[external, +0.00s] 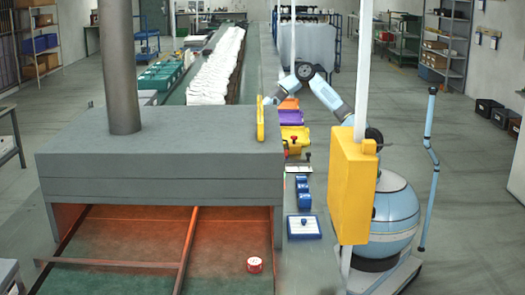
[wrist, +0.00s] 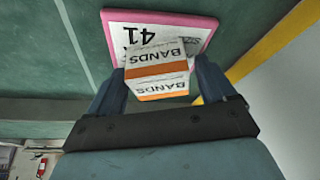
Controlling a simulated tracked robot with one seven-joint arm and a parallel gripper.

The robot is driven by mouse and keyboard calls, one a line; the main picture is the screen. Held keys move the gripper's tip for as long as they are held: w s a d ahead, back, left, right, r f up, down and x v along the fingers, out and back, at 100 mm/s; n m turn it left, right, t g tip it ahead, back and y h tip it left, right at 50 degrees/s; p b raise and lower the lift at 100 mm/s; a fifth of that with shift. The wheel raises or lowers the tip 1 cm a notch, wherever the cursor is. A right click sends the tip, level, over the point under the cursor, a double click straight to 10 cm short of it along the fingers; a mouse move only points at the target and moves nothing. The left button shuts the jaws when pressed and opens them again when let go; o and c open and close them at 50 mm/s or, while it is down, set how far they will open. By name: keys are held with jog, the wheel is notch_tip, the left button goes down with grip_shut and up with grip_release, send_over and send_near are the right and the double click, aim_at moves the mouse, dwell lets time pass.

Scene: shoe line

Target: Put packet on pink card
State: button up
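The packet is a white and orange box printed "BANDS" (wrist: 158,70), seen in the wrist view. My gripper (wrist: 160,68) has one dark finger on each side of it, close against its sides, and appears shut on it. The pink card (wrist: 208,22), a white sheet with a pink edge and the number 41, lies flat on the green surface behind and partly under the packet in the picture. The packet covers part of the card; I cannot tell whether it touches it. In the external view my gripper is at the far side of the grey hood, not clearly visible.
A green belt (wrist: 30,60) and a yellow edge strip (wrist: 270,40) surround the card. In the external view, the grey hood (external: 160,150) stands in front, white items (external: 215,70) line the belt, and coloured bins (external: 290,118) stand along the right side.

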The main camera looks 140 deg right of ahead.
jog(key=shift+o, duration=0.3)
jog(key=shift+r, duration=0.1)
jog(key=shift+s+r, duration=0.15)
jog(key=shift+r, duration=0.1)
jog(key=v, duration=1.1)
jog(key=shift+r, duration=0.2)
